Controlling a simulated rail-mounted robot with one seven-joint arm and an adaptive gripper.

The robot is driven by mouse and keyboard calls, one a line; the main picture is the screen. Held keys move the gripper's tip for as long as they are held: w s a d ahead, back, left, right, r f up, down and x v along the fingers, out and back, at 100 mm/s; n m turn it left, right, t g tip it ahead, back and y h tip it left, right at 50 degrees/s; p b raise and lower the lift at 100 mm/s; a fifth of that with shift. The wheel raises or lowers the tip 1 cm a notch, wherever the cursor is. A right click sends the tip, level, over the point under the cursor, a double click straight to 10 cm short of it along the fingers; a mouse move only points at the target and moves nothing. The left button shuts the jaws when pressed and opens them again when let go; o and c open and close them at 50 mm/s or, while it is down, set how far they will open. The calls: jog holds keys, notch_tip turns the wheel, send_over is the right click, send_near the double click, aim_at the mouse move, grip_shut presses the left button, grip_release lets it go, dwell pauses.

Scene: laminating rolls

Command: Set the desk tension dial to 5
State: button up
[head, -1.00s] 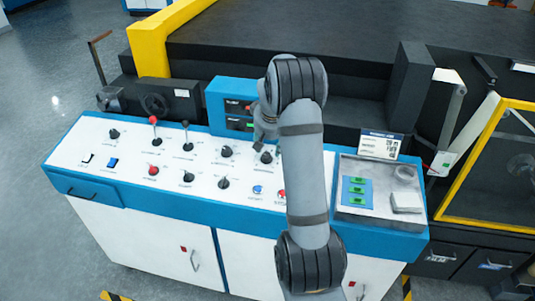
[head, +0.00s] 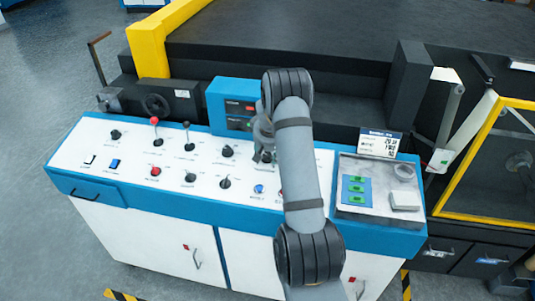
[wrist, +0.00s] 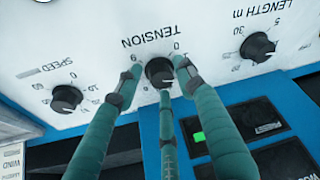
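The tension dial (wrist: 160,72) is a black knob on the white desk panel, under the upside-down label TENSION in the wrist view. Digits 0 and 1 show at its right and 9 at its left; the other digits are hidden or unclear, and I cannot read its pointer. My gripper (wrist: 160,78) has its three green fingers spread around the dial, with a narrow gap showing at the left finger. I cannot tell whether the other fingers touch it. In the head view my gripper (head: 263,148) is over the upper row of dials, partly hidden by my arm.
The speed dial (wrist: 67,98) and length dial (wrist: 257,47) stand on either side. A blue display box (head: 233,103) rises close behind the panel. A grey tray (head: 378,208) with green items lies at the right.

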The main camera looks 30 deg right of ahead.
jog(key=shift+f, duration=0.1)
jog(key=c, duration=0.9)
jog(key=shift+o, duration=0.2)
jog(key=shift+s+a+f+b, duration=0.1)
jog(key=shift+f+b, duration=0.05)
jog(key=shift+b, duration=0.2)
